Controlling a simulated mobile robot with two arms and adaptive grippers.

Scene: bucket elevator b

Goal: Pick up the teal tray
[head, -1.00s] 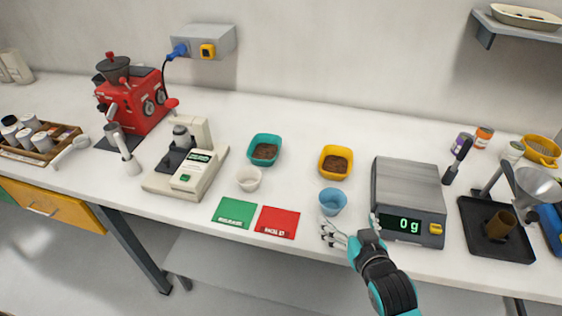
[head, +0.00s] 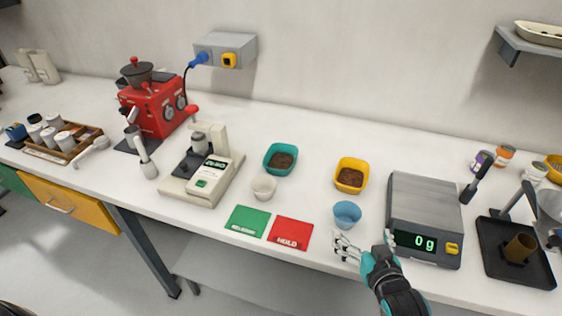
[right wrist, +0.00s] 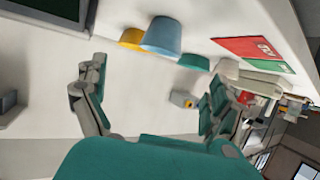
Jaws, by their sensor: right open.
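The teal tray (head: 268,160) sits upright on the white counter with brown granular stuff inside. It stands between the beige device with a small display and the yellow tray. In the right wrist view a teal rim (right wrist: 194,61) shows, partly behind the blue cup. My right gripper (head: 362,246) is open and empty at the counter's front edge, in front of the blue cup, well to the front right of the teal tray. Its spread fingers also show in the right wrist view (right wrist: 150,105). My left gripper is not in view.
A blue cup (head: 347,214), a white cup (head: 263,187) and a yellow tray (head: 338,176) stand near the teal tray. Green (head: 246,221) and red (head: 290,232) cards lie in front. A grey scale (head: 424,205) stands right of my gripper. The counter behind the teal tray is clear.

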